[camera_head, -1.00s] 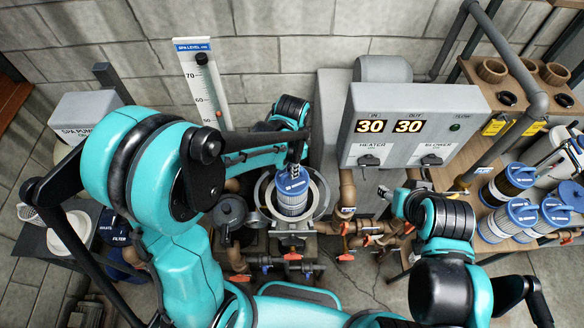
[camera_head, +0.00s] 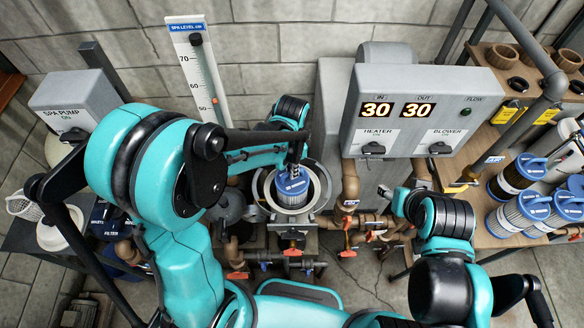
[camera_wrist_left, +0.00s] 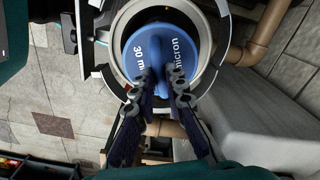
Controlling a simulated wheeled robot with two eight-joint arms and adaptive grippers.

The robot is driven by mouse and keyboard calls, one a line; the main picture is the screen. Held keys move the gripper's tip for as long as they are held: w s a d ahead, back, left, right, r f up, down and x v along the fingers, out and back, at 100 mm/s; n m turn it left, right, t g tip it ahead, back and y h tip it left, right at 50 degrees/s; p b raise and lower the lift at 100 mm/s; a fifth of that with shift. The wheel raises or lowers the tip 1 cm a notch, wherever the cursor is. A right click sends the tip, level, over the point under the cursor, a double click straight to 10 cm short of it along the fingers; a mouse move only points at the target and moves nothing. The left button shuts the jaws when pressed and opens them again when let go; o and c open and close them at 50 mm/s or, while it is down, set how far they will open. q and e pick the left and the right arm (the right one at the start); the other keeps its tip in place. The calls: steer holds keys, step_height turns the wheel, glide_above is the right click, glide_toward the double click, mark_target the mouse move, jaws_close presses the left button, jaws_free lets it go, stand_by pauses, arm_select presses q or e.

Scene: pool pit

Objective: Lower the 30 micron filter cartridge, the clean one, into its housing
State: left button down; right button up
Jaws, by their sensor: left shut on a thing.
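The 30 micron cartridge (camera_head: 292,187) has a blue cap and a pale pleated body. My left gripper (camera_head: 295,166) is shut on the handle of its cap from above. The cartridge stands inside the round mouth of the open housing (camera_head: 258,187), with the cap near rim level and most of the body hidden. In the left wrist view, the cap (camera_wrist_left: 138,35) reads "30 micron" between my gripper's dark fingers (camera_wrist_left: 163,82), and the housing's pale rim (camera_wrist_left: 206,40) curves around it. My right gripper (camera_head: 392,200) is off to the right, away from the cartridge; its fingers are too small to read.
Several other blue-capped cartridges (camera_head: 518,172) stand on a wooden shelf (camera_head: 480,238) at the right. A heater and blower control box (camera_head: 418,115) is behind, right of the housing. Pipes and red-handled valves (camera_head: 292,250) lie in front of it. A level gauge (camera_head: 196,65) hangs on the wall.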

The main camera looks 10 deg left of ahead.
mark_target(292, 183)
arm_select(q)
steer(key=shift+f+b, duration=3.8)
steer(key=shift+f, duration=0.6)
steer(key=shift+f+b, duration=1.35)
steer(key=c, duration=1.5)
jaws_free()
steer(key=shift+o, duration=0.3)
steer(key=shift+r+p, duration=4.35)
steer(key=shift+r, duration=1.7)
